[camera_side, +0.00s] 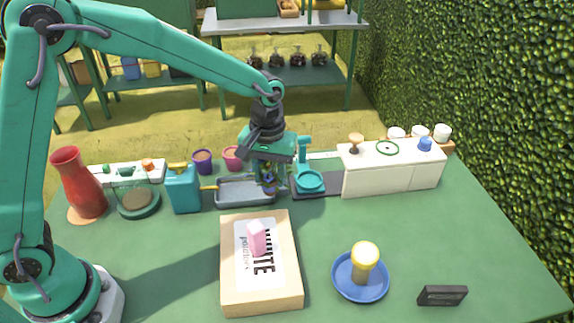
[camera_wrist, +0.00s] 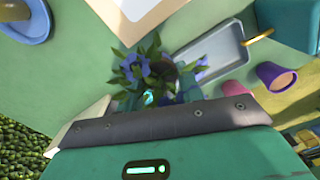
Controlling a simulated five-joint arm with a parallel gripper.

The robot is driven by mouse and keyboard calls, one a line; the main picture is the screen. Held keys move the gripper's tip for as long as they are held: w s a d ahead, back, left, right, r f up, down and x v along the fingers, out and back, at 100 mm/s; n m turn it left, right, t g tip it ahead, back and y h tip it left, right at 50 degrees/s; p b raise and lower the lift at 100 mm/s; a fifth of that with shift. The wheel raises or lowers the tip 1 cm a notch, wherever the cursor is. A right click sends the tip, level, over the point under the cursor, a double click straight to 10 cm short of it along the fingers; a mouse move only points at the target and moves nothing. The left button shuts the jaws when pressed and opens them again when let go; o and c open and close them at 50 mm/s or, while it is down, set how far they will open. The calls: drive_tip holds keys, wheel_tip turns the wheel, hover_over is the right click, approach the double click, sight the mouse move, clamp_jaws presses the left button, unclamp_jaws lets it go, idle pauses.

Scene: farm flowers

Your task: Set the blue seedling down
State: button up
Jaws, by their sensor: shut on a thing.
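My gripper (camera_side: 268,172) is shut on the blue seedling (camera_side: 269,185), low over the table at the right end of a grey metal tray (camera_side: 232,197). In the wrist view the seedling (camera_wrist: 137,70) shows blue flowers and green leaves, with a dark brown round part beside them. The tray (camera_wrist: 236,52) lies right next to it in that view. The fingertips are mostly hidden by the plant and the gripper body. I cannot tell whether the seedling touches the tray or table.
A teal scale-like stand (camera_side: 310,182) is close to the right of my gripper. A teal can (camera_side: 183,190) and purple pot (camera_side: 202,161) stand left. A blue saucer (camera_side: 343,287) holds a yellow-white item.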

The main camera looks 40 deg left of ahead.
drive_tip(key=shift+r, duration=0.95)
drive_tip(key=s+a+r+m, duration=0.1)
drive_tip(key=a+r+m, duration=0.1)
drive_tip(key=a, duration=0.4)
drive_tip(key=s+a+r+m, duration=0.2)
drive_tip(key=a+r, duration=0.2)
drive_tip(key=a, duration=0.3)
drive_tip(key=shift+a+r+m, duration=0.15)
drive_tip(key=shift+r+m, duration=0.15)
drive_tip(key=shift+r, duration=0.1)
